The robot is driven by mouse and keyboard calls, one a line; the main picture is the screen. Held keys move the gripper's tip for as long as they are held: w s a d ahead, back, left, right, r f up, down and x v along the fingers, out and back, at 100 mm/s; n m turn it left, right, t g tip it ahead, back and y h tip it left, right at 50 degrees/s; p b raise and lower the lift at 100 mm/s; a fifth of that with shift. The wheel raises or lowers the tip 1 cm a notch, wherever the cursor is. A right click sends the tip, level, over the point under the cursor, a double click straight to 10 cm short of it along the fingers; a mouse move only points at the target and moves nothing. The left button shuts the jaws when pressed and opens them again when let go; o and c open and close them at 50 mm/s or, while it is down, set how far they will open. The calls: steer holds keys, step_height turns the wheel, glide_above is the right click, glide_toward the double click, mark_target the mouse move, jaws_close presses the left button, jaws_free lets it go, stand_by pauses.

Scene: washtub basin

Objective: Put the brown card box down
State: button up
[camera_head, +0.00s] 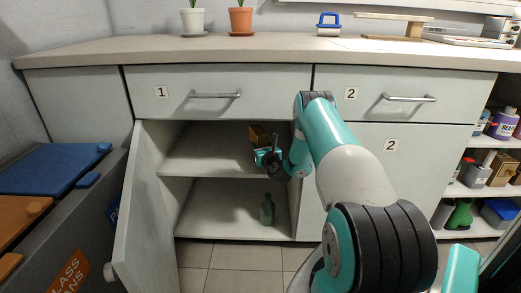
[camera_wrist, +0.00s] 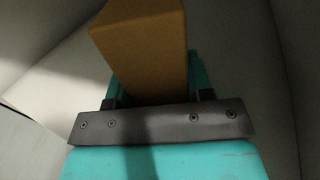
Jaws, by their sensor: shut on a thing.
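The brown card box (camera_wrist: 140,45) is held between the fingers of my gripper (camera_wrist: 160,95) in the wrist view. In the head view the brown card box (camera_head: 258,136) shows small at the upper shelf of the open cabinet, partly hidden by my gripper (camera_head: 266,153). My gripper is shut on it. The box is inside the cabinet opening, near its right side. I cannot tell whether its underside touches the upper shelf (camera_head: 205,155).
The cabinet door (camera_head: 150,210) stands open on the left. A green bottle (camera_head: 267,210) stands on the lower shelf (camera_head: 220,215). The left of the upper shelf is clear. Two potted plants stand on the counter (camera_head: 280,47). Shelves with several items are at the right.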

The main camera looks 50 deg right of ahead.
steer(key=shift+f, duration=0.2)
steer(key=o, duration=1)
steer(key=shift+s+r, duration=0.1)
steer(key=shift+r, duration=0.1)
steer(key=b+v, duration=0.1)
steer(key=v, duration=0.1)
steer(key=b+v, duration=0.4)
steer(key=shift+f, duration=0.35)
steer(key=s+b, duration=0.1)
steer(key=b, duration=0.3)
steer(key=shift+a, duration=0.2)
steer(key=b+v, duration=0.1)
steer(key=b, duration=0.2)
steer(key=b+v, duration=0.2)
steer(key=b, duration=0.1)
steer(key=b+v, duration=0.1)
steer(key=b, duration=0.2)
steer(key=shift+s+a+r, duration=0.25)
steer(key=shift+s+r, duration=0.05)
steer(key=shift+r, duration=0.05)
